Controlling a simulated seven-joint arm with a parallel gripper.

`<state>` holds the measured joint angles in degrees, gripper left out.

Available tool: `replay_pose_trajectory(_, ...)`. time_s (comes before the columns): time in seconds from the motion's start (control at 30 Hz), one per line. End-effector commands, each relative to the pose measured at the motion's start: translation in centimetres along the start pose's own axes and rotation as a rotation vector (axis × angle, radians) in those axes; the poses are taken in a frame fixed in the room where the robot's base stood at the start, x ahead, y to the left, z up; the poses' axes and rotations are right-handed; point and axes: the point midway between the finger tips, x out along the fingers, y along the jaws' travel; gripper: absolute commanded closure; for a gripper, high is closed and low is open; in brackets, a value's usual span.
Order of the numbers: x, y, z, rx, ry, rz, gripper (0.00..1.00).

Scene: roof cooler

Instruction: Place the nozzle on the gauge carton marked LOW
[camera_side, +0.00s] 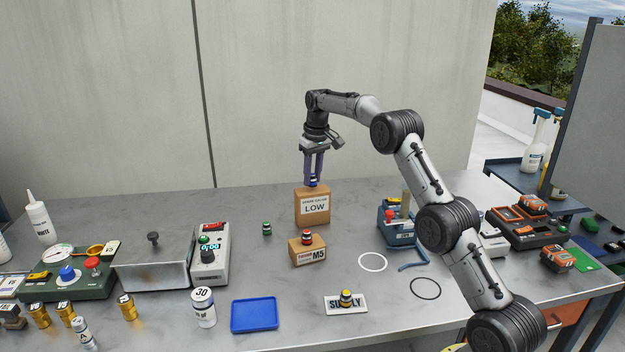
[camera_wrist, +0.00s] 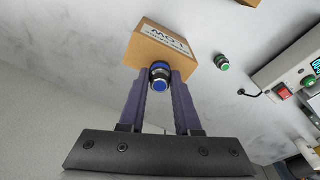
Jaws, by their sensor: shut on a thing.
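The LOW gauge carton (camera_side: 312,216) is a brown box with a white label, standing upright at the back middle of the bench. It also shows at the top of the wrist view (camera_wrist: 143,52). My gripper (camera_side: 313,177) points down over the carton, and its purple fingers are shut on a small dark nozzle with a blue band (camera_side: 313,183). In the wrist view the nozzle's blue end (camera_wrist: 159,85) shows between the fingertips. The nozzle is at the level of the carton's top; I cannot tell whether it touches it.
A green-banded nozzle (camera_side: 267,228) stands on the bench to the left. A red-topped nozzle (camera_side: 307,236) stands on the M5 carton (camera_side: 306,254) in front. A yellow-banded nozzle (camera_side: 346,297) stands on a white lettered plate (camera_side: 331,304). A blue tray (camera_side: 254,315) lies empty.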

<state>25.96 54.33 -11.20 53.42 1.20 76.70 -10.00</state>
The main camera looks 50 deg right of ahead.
Motion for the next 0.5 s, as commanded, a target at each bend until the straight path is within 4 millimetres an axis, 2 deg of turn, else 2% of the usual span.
replay_pose_trajectory(0.1,1.01,-0.01,0.14,0.0,0.001,0.0,1.0)
replay_pose_trajectory(0.5,1.48,0.0,0.18,0.0,0.002,0.0,1.0)
